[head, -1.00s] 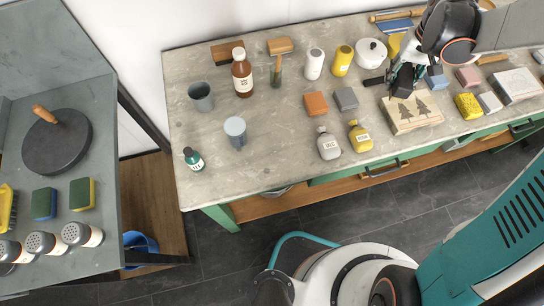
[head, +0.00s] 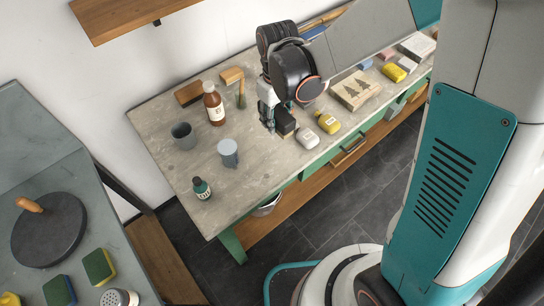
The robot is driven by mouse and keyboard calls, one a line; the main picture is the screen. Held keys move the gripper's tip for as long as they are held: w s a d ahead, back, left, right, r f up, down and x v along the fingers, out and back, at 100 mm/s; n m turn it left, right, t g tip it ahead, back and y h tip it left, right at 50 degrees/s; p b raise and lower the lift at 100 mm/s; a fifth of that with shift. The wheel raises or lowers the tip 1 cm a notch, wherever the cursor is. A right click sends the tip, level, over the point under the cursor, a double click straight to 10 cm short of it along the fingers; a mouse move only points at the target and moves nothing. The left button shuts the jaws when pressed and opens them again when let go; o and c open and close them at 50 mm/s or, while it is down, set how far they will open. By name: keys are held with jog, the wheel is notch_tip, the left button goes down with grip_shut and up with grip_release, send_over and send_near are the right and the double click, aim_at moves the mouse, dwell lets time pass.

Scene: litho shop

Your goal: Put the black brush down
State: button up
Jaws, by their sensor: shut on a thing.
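My gripper (head: 268,122) is over the grey stone-topped bench, pointing down, to the right of the brown bottle (head: 214,104). It is shut on the black brush (head: 286,123), whose dark block-like part shows at the gripper's right side. The rest of the brush is hidden by the fingers and arm. The brush is close to the bench top (head: 250,178); I cannot tell if it touches.
A dark cup (head: 183,136), a blue-grey cup (head: 228,152) and a small green bottle (head: 202,188) stand to the left. A carved tree block (head: 355,90) lies right. Bare bench shows between the blue-grey cup and gripper.

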aim_at(275, 156)
notch_tip(275, 156, down, 17)
jog(key=b, duration=1)
jog(key=shift+f, duration=0.1)
jog(key=shift+f+b, duration=0.2)
jog(key=shift+b, duration=0.15)
jog(key=o, duration=1.3)
jog(key=shift+r, duration=0.2)
notch_tip(275, 156, up, 12)
jog(key=p, duration=0.4)
